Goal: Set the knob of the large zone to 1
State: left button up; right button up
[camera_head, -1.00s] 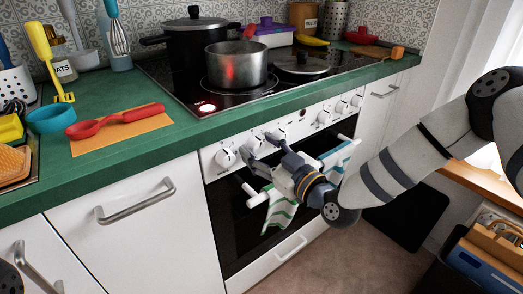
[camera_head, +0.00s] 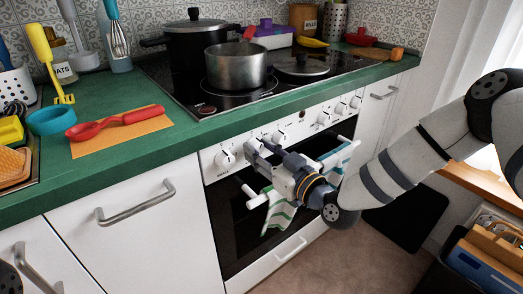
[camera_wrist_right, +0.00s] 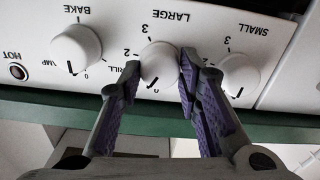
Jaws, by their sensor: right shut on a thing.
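The large-zone knob (camera_wrist_right: 160,66) is a white round knob under the label LARGE, seen upside down in the right wrist view. My right gripper (camera_wrist_right: 159,72) is shut on it, one purple-padded finger on each side. The knob's dark mark points toward the bottom of that picture, near a 0. The numerals 2 and 3 show beside it; the 1 is not readable, perhaps behind a finger. In the head view my right gripper (camera_head: 260,149) is at the oven's front panel and largely covers this knob. My left gripper is out of view.
The small-zone knob (camera_wrist_right: 240,74) and the bake knob (camera_wrist_right: 76,49) flank the held knob closely. A striped towel (camera_head: 278,213) hangs on the oven handle below my wrist. A steel pot (camera_head: 236,66) stands on the black cooktop (camera_head: 180,84) above.

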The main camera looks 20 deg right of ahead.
jog(key=shift+m, duration=2.2)
jog(key=o, duration=1.1)
jog(key=shift+d, duration=0.1)
jog(key=shift+o, duration=0.2)
jog(key=v, duration=1.2)
